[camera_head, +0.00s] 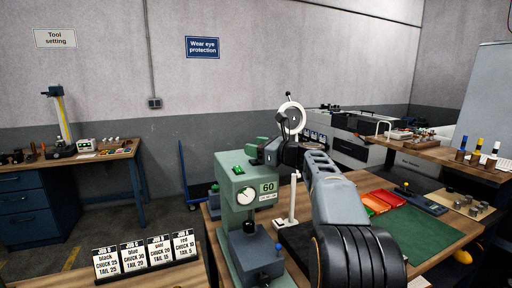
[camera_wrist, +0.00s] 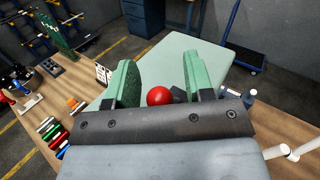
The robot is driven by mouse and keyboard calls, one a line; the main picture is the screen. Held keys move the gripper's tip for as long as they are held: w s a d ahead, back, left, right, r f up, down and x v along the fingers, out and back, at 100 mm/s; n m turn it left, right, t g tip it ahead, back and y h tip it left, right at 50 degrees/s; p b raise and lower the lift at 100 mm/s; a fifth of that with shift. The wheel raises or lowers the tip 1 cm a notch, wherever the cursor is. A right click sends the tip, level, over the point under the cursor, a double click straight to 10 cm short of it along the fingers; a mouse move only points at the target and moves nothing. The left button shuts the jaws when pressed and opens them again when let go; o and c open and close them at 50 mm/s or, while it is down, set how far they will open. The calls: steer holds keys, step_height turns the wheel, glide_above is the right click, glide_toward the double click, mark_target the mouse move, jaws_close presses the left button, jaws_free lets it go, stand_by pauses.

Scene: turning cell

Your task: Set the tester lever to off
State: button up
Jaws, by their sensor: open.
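The tester (camera_head: 231,167) is a pale green machine with a round dial and a "60" label, standing on the bench in the middle of the head view. Its pale green top fills the middle of the wrist view (camera_wrist: 178,55). A red ball knob (camera_wrist: 160,96), apparently the lever's end, shows between my fingers in the wrist view; its shaft is hidden and its setting cannot be told. My gripper (camera_wrist: 158,76) is open, its two green fingers on either side of the knob, with gaps visible. In the head view my gripper (camera_head: 258,148) is at the tester's upper right.
A white stand (camera_head: 293,200) is right of the tester. Job cards (camera_head: 146,258) stand at front left. Red and orange trays (camera_head: 377,203) and a green mat (camera_head: 408,232) lie to the right.

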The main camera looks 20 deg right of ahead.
steer(key=shift+c, duration=0.5)
jaws_close()
steer(key=shift+r+p, duration=0.15)
steer(key=shift+p, duration=0.2)
